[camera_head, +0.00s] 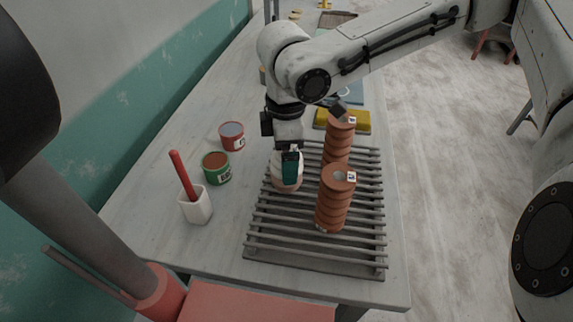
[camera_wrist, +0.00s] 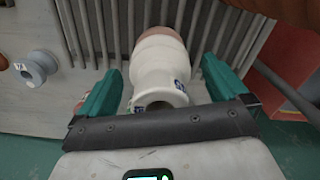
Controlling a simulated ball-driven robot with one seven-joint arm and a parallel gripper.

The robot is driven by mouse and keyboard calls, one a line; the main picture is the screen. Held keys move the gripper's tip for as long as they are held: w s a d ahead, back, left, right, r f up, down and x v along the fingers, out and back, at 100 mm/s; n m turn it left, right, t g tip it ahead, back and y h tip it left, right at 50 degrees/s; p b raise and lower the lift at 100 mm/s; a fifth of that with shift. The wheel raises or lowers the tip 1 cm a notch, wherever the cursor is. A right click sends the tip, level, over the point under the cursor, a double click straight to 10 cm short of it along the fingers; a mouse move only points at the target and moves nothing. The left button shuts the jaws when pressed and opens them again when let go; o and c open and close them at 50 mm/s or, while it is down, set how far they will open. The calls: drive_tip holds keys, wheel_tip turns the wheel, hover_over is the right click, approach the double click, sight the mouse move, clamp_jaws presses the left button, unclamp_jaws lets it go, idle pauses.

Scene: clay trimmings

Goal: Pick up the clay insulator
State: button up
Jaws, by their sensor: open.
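Two brown ribbed clay insulators, a near one (camera_head: 336,197) and a far one (camera_head: 339,140), stand upright on a slatted rack (camera_head: 262,240) in the head view. Each bears a small white tag. My gripper (camera_head: 289,168) points down just left of them, over the rack's left side. Its teal fingers are open on either side of a pale, rounded clay piece with a terracotta end (camera_head: 287,186). In the wrist view this white piece (camera_wrist: 160,82) lies between the spread fingertips (camera_wrist: 162,66), with gaps at both sides. I cannot tell whether it is an insulator.
A white cup with a red stick (camera_head: 197,207), a green can (camera_head: 216,168) and a red can (camera_head: 232,136) stand left of the rack. A yellow block (camera_head: 352,122) lies behind. A grey spool (camera_wrist: 36,68) shows in the wrist view. The table's front left is clear.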

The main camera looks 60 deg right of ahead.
drive_tip(key=shift+c, duration=0.5)
drive_tip(key=c, duration=1.3)
drive_tip(key=shift+c, duration=0.7)
drive_tip(key=shift+r, duration=0.1)
